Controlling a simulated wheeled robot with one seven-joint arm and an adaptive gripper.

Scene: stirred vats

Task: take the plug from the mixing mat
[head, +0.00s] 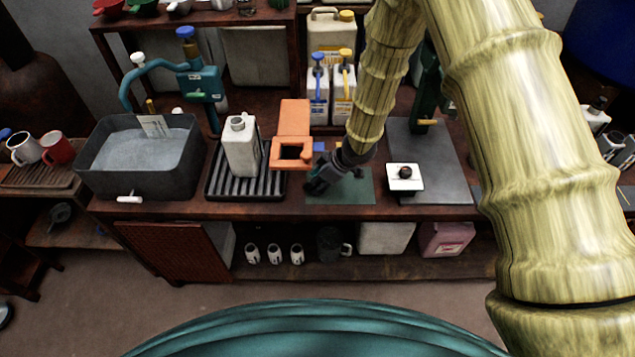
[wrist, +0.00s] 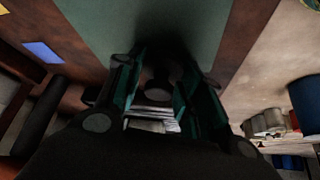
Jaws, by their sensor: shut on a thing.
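The mixing mat (head: 355,190) is a flat dark green sheet near the front edge of the bench; it also fills the top middle of the wrist view (wrist: 150,25). My gripper (head: 315,187) is low over the mat's left end. In the wrist view my gripper (wrist: 160,95) has its fingers closed on the plug (wrist: 158,86), a small dark, rounded thing in deep shadow. The fingers hide much of the plug, and in the head view my gripper covers it. I cannot tell whether it still touches the mat.
An orange bracket (head: 291,135) and a white bottle (head: 240,150) on a ribbed black tray (head: 221,186) stand left of my gripper. A white square plate (head: 399,184) with a dark knob lies to the right. A grey basin (head: 150,185) is far left. Jugs (head: 331,35) stand behind.

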